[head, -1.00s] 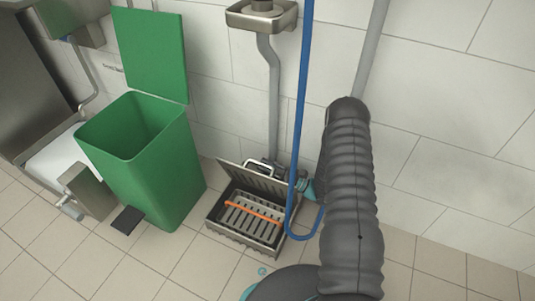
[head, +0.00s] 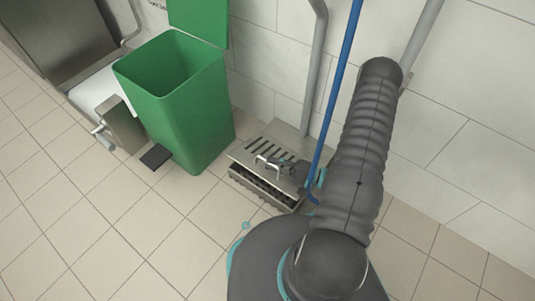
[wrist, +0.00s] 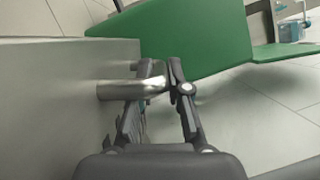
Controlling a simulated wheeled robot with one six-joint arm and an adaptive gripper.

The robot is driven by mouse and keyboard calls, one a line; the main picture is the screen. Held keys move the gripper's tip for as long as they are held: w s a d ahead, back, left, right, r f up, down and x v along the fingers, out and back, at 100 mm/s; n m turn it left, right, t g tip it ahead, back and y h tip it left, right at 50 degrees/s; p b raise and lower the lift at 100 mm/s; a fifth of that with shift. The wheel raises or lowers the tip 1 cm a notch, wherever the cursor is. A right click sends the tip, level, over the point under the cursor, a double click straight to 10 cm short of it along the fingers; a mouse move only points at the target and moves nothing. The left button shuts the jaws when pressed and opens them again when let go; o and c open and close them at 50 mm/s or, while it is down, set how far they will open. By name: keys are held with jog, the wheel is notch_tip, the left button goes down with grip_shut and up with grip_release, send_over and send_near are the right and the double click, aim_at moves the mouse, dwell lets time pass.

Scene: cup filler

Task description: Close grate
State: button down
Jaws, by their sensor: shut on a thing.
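The grate's slotted metal lid (head: 252,151) is tilted low over its floor box (head: 262,192) in the head view. A dark gap shows between the lid's front edge and the box. The lid's bar handle (head: 264,165) stands on top. My gripper (head: 293,170) is at the right end of the handle, partly hidden by my arm. In the wrist view my gripper (wrist: 158,84) has its fingers closed around the silver handle (wrist: 116,90), with the grey lid (wrist: 50,105) filling the left side. The box's inside is mostly hidden.
A green bin (head: 185,105) with its lid up stands just left of the box. A blue hose (head: 335,105) and a grey pipe (head: 313,75) run down by the wall behind. The tiled floor (head: 130,225) in front is clear.

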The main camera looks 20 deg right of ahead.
aim_at(271, 173)
jog(key=f, duration=0.1)
jog(key=a+f+n, duration=0.1)
jog(key=s+f+n, duration=0.1)
jog(key=shift+a+g, duration=0.15)
jog(key=shift+g, duration=0.15)
jog(key=shift+s+a+f+n+h, duration=0.15)
jog(key=shift+f+n+h, duration=0.35)
jog(key=shift+f+n, duration=0.55)
jog(key=shift+a+f+g, duration=0.1)
jog(key=shift+f+g, duration=0.2)
jog(key=c, duration=1.4)
grip_release()
jog(key=shift+r, duration=0.1)
jog(key=shift+r, duration=0.45)
notch_tip(271, 173, up, 9)
jog(key=shift+s+r, duration=0.1)
